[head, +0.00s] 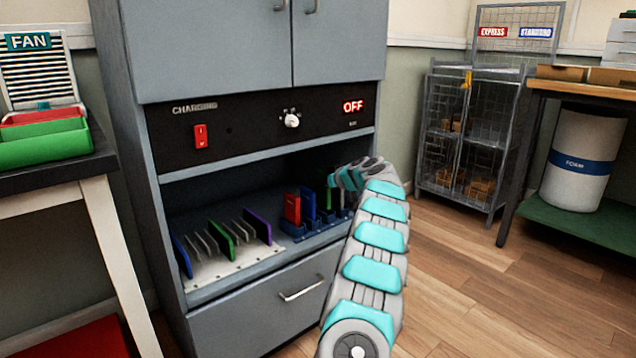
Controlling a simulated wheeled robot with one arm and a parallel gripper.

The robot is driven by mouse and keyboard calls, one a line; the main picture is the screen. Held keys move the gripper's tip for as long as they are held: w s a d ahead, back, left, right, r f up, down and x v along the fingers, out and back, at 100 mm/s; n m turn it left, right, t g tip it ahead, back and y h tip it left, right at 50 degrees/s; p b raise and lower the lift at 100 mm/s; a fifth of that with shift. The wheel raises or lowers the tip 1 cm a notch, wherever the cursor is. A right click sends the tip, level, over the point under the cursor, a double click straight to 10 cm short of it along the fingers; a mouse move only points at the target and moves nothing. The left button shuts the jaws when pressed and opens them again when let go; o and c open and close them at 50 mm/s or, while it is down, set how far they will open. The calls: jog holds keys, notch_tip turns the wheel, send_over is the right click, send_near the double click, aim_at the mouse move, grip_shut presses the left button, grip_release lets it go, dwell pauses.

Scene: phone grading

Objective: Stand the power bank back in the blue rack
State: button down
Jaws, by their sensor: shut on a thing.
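The blue rack (318,229) stands on the right part of the cabinet shelf. A red slab (292,209), a blue slab (308,204) and a green slab (331,199) stand upright at it, with darker shapes beside them. My arm reaches from the lower right into the cabinet bay. My gripper (338,184) is at the arm's far end, over the right part of the blue rack, small and dark. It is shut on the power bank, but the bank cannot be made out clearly. The arm hides the rack's right end, so I cannot tell whether the bank touches the rack.
A pale slotted rack (235,264) holding blue, green and purple slabs stands left on the same shelf. Above the bay is a control panel (250,122) reading CHARGING and OFF. A handled drawer (265,312) is below. A table with bins is at left; the floor is open at right.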

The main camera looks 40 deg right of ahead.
aim_at(330, 192)
jog(key=shift+f, duration=0.15)
jog(key=shift+f, duration=0.35)
jog(key=shift+f+b, duration=0.45)
jog(key=shift+f, duration=1.25)
jog(key=c, duration=0.7)
grip_release()
jog(key=shift+o, duration=0.2)
jog(key=shift+s, duration=0.1)
jog(key=shift+s+r, duration=0.3)
jog(key=shift+s, duration=0.15)
jog(key=v, duration=0.6)
jog(key=shift+s+d, duration=0.1)
jog(key=shift+s, duration=0.2)
